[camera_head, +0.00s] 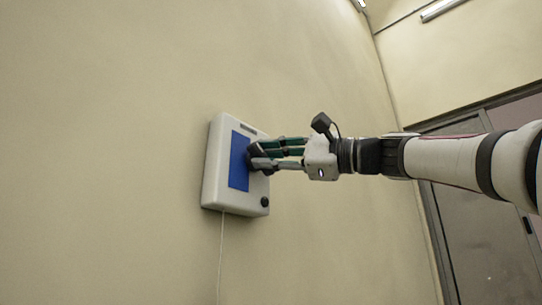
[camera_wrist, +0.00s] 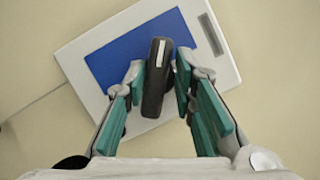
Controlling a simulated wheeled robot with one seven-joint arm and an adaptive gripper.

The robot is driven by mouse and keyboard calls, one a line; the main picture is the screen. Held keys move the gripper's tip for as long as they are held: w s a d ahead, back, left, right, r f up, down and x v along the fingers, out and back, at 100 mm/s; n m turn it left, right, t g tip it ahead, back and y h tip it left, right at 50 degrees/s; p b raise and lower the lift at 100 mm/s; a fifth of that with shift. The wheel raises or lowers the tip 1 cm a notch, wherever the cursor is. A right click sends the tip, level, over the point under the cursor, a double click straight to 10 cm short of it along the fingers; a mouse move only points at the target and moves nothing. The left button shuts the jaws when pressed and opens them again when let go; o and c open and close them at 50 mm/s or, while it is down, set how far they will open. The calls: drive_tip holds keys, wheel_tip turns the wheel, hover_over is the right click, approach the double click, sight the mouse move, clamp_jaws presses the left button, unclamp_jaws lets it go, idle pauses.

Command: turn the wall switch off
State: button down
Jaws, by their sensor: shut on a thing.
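The wall switch is a white box (camera_head: 214,186) with a blue front panel (camera_head: 238,170), fixed on the wall. It also shows in the wrist view as a white plate (camera_wrist: 80,50) with the blue panel (camera_wrist: 120,48). A dark handle (camera_wrist: 157,80) with a light stripe stands out from the panel. My gripper (camera_head: 259,157) reaches the box from the right. In the wrist view its green-padded fingers (camera_wrist: 157,86) are on both sides of the handle, shut on it. The fingers hide part of the handle in the head view.
A small black knob (camera_head: 264,202) is at the box's lower right. A thin cord (camera_head: 220,250) hangs below the box. A grey door (camera_head: 470,225) is at the right. The wall around the box is bare.

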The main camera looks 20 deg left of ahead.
drive_tip(key=shift+s+a+f+g, duration=0.25)
drive_tip(key=shift+a+f+g, duration=0.05)
drive_tip(key=c, duration=1.7)
unclamp_jaws()
drive_tip(key=shift+o, duration=0.9)
drive_tip(key=shift+s+a+r, duration=0.1)
drive_tip(key=shift+d+r, duration=0.1)
drive_tip(key=shift+d, duration=0.1)
drive_tip(key=d+f, duration=0.2)
drive_tip(key=d, duration=0.9)
drive_tip(key=shift+d, duration=0.4)
